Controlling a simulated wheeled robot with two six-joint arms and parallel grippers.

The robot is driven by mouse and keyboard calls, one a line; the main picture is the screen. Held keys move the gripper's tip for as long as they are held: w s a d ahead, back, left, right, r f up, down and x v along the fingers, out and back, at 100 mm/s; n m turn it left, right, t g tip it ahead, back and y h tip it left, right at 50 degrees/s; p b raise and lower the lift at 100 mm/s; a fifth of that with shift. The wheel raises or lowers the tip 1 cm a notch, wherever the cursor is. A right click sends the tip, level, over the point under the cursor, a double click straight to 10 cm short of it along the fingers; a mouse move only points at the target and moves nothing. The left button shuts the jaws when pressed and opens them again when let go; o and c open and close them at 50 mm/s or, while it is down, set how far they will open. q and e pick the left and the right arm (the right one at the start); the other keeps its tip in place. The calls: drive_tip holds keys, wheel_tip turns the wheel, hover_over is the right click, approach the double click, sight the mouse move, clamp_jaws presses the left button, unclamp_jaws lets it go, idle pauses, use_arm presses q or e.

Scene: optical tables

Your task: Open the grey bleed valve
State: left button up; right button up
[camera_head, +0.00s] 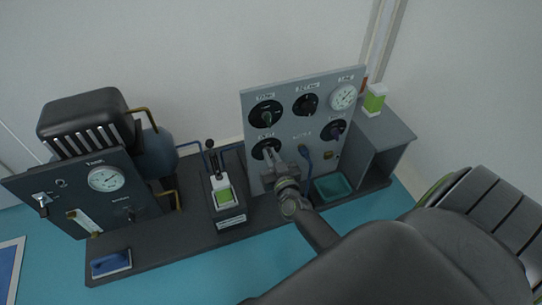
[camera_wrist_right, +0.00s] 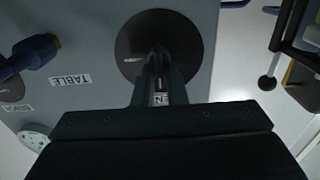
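A grey upright panel (camera_head: 250,108) carries several dark round dials with turning handles. My right gripper (camera_head: 268,153) reaches the lower-left dial (camera_head: 258,145) of this panel. In the right wrist view its fingers (camera_wrist_right: 158,72) lie close on both sides of a narrow handle at the centre of a dark disc (camera_wrist_right: 135,45), and look shut on it. A label between the fingers is mostly hidden, so I cannot read this valve's name. The handle's colour is dark grey in this light. My left gripper is not in view.
The panel also bears an upper-left knob (camera_head: 266,114), an upper-middle knob (camera_head: 305,104), a right knob (camera_head: 333,130) and a white gauge (camera_head: 343,97). A blue hose fitting (camera_wrist_right: 35,52) sits by a "TABLE" label.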

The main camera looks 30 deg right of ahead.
clamp_jaws()
drive_tip(key=shift+m, duration=0.3)
drive_tip(key=shift+s+d+f+m+b, duration=0.15)
drive_tip(key=shift+f+m+b, duration=0.1)
drive_tip(key=shift+m, duration=2.6)
drive_tip(key=shift+w+d+f+m+b, duration=0.1)
drive_tip(key=shift+d+m+b, duration=0.15)
drive_tip(key=shift+m, duration=2.65)
drive_tip(key=shift+s+d+f+m+b, duration=0.1)
drive_tip(key=shift+f+m+b, duration=0.15)
drive_tip(key=shift+m, duration=2.6)
drive_tip(key=shift+o, duration=2.2)
unclamp_jaws()
